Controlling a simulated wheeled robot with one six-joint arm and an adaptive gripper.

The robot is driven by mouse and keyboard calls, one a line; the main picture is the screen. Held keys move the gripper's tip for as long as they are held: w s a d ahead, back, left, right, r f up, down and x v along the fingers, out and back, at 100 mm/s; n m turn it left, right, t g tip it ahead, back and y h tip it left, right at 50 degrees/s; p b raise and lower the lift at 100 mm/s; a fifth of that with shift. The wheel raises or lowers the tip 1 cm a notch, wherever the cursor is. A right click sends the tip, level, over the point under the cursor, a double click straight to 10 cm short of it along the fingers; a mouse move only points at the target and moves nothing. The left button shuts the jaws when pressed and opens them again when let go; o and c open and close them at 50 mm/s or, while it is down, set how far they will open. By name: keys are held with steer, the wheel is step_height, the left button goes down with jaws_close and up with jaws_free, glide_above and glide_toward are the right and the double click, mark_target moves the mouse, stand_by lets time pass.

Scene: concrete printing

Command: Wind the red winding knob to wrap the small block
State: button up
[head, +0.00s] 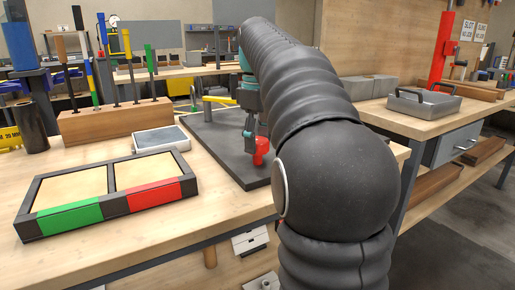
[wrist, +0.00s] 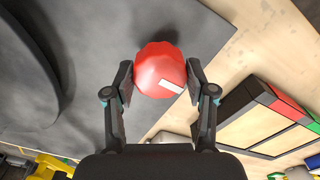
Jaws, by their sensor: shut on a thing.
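The red winding knob (wrist: 158,68) is a faceted red piece with a white mark on it, in the middle of the wrist view. It also shows in the head view (head: 261,150), above the dark board. My gripper (wrist: 160,78) has one finger on each side of the knob and is shut on it. In the head view my gripper (head: 252,135) comes down from above at the knob. The dark board (head: 215,145) lies on the wooden bench. The small block cannot be made out; my arm hides part of the board.
A two-compartment tray (head: 32,196) with green and red front panels lies at the left. A grey-white pad (head: 160,140) lies behind it. A wooden rack (head: 115,122) holds several upright tools. A grey metal tray (head: 424,104) stands on the right bench.

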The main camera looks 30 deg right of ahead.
steer(key=shift+n+p, duration=0.5)
steer(key=shift+n, duration=0.2)
steer(key=n+p, duration=0.1)
steer(key=n, duration=0.1)
steer(key=shift+n, duration=0.8)
steer(key=n, duration=0.4)
steer(key=shift+n+p, duration=0.35)
steer(key=shift+n, duration=0.35)
